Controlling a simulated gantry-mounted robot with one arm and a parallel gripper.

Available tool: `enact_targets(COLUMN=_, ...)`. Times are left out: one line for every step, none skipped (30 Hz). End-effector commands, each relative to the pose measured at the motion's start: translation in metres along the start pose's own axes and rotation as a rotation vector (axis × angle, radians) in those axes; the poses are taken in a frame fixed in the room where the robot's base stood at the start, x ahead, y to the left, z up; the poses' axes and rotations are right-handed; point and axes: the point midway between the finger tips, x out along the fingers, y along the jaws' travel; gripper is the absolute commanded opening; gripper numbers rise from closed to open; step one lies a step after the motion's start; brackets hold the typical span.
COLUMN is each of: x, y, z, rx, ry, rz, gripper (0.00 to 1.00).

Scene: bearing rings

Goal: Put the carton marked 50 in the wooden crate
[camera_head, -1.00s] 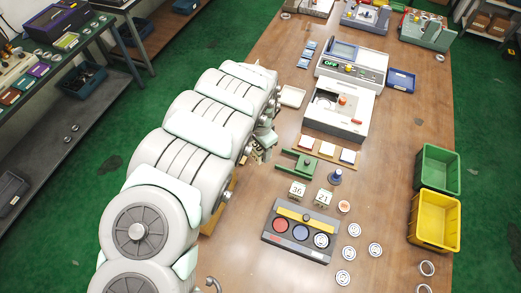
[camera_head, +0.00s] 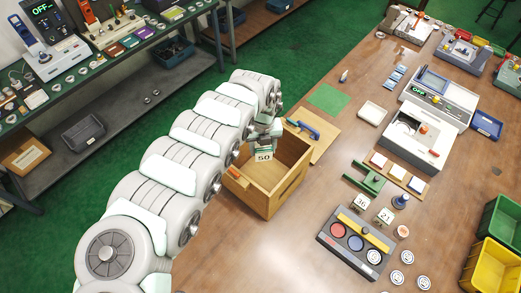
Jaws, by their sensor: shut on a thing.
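The carton marked 50 (camera_head: 263,156) is a small white box with a dark number. My gripper (camera_head: 264,146) is shut on it and holds it over the left part of the wooden crate's opening. The fingers are partly hidden by my arm and the carton. The wooden crate (camera_head: 281,195) is an open, light brown box at the table's left edge. My arm covers part of its left side. I cannot tell how far the carton is above or below the crate's rim.
Cartons marked 36 (camera_head: 361,201) and 21 (camera_head: 385,215) stand by a green fixture (camera_head: 366,178). A wooden board with a blue-handled tool (camera_head: 303,128) lies behind the crate. A dark tray with coloured discs (camera_head: 345,240) is to the right. Bare table lies between crate and tray.

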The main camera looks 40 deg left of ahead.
Motion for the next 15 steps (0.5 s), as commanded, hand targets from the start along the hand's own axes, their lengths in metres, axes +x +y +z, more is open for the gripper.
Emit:
enact_targets(x=-0.002, y=-0.002, z=0.000, rx=0.036, ry=-0.002, rz=-0.002, gripper=0.00)
enact_targets(x=-0.002, y=-0.002, z=0.000, rx=0.054, ry=-0.003, rz=-0.002, gripper=0.00)
enact_targets(x=-0.002, y=-0.002, z=0.000, rx=0.074, ry=-0.004, rz=-0.003, gripper=0.00)
enact_targets(x=-0.001, y=-0.003, z=0.001, rx=0.084, ry=-0.004, rz=-0.003, gripper=0.00)
enact_targets(x=0.000, y=-0.003, z=0.001, rx=0.091, ry=-0.004, rz=-0.003, gripper=0.00)
enact_targets(x=0.002, y=-0.003, z=0.001, rx=0.098, ry=-0.004, rz=-0.003, gripper=0.00)
enact_targets(x=0.004, y=-0.003, z=0.001, rx=0.100, ry=-0.004, rz=-0.003, gripper=0.00)
enact_targets(x=0.007, y=-0.003, z=0.001, rx=0.100, ry=-0.004, rz=-0.003, gripper=0.00)
enact_targets(x=0.012, y=-0.003, z=0.001, rx=0.100, ry=-0.004, rz=-0.003, gripper=0.00)
enact_targets(x=0.015, y=-0.003, z=0.001, rx=0.099, ry=-0.004, rz=-0.003, gripper=0.00)
enact_targets(x=0.019, y=-0.002, z=0.001, rx=0.099, ry=-0.004, rz=-0.003, gripper=0.00)
enact_targets(x=0.025, y=-0.002, z=0.001, rx=0.098, ry=-0.004, rz=-0.003, gripper=0.00)
enact_targets(x=0.029, y=-0.002, z=0.001, rx=0.097, ry=-0.003, rz=-0.003, gripper=0.00)
enact_targets(x=0.033, y=-0.002, z=0.001, rx=0.097, ry=-0.003, rz=-0.003, gripper=0.00)
enact_targets(x=0.039, y=-0.002, z=0.001, rx=0.097, ry=-0.003, rz=-0.003, gripper=0.00)
